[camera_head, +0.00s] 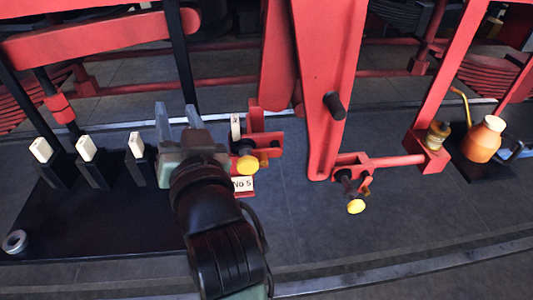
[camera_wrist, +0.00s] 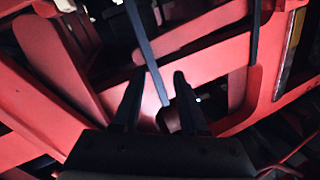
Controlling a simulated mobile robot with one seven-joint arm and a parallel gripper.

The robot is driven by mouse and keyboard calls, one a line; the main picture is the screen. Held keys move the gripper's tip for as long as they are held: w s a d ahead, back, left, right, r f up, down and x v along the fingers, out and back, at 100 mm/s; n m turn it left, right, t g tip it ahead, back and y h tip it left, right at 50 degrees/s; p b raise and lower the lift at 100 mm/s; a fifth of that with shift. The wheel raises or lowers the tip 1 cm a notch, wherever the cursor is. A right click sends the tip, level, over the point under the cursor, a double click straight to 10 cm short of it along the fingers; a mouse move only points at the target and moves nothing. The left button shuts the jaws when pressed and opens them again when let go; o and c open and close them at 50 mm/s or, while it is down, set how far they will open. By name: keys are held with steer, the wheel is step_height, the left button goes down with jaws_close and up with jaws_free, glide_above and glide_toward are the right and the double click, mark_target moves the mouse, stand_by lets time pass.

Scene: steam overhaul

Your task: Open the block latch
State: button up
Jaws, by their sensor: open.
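A red bracket (camera_head: 262,142) with a yellow knob (camera_head: 247,165) stands beside the "No 5" plate (camera_head: 243,184). A white block (camera_head: 236,127) sits upright in it. A second red bracket (camera_head: 350,172) with a yellow knob (camera_head: 356,206) is further right, on a red bar. I cannot tell for certain which one is the block latch. My gripper (camera_head: 177,112) is left of the first bracket, its fingers apart and empty, pointing away from the head camera. In the wrist view my gripper (camera_wrist: 158,75) faces red framework; neither yellow knob shows there.
Several white-topped black stands (camera_head: 93,162) line the black board (camera_head: 100,228) left of my gripper. A metal ring (camera_head: 15,241) lies at its left end. Red beams (camera_head: 325,75) rise behind. An orange oil can (camera_head: 483,140) stands at right. The grey floor at front right is clear.

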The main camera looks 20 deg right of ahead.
steer(key=s+d+f+m+h+p, duration=0.1)
steer(key=s+d+f+m+h, duration=0.15)
steer(key=d+f+m, duration=0.45)
steer(key=m+h, duration=0.3)
steer(key=m, duration=0.7)
glide_toward(263, 165)
steer(key=w, duration=0.2)
steer(key=shift+g, duration=0.4)
steer(key=x, duration=0.2)
steer(key=p+x, duration=0.1)
steer(key=x, duration=0.1)
steer(key=r+x, duration=0.1)
steer(key=x, duration=0.1)
steer(key=shift+s+d+p, duration=0.15)
steer(key=shift+d+p, duration=0.2)
steer(key=shift+x, duration=0.85)
jaws_close()
steer(key=shift+a+f, duration=0.1)
steer(key=shift+f, duration=0.05)
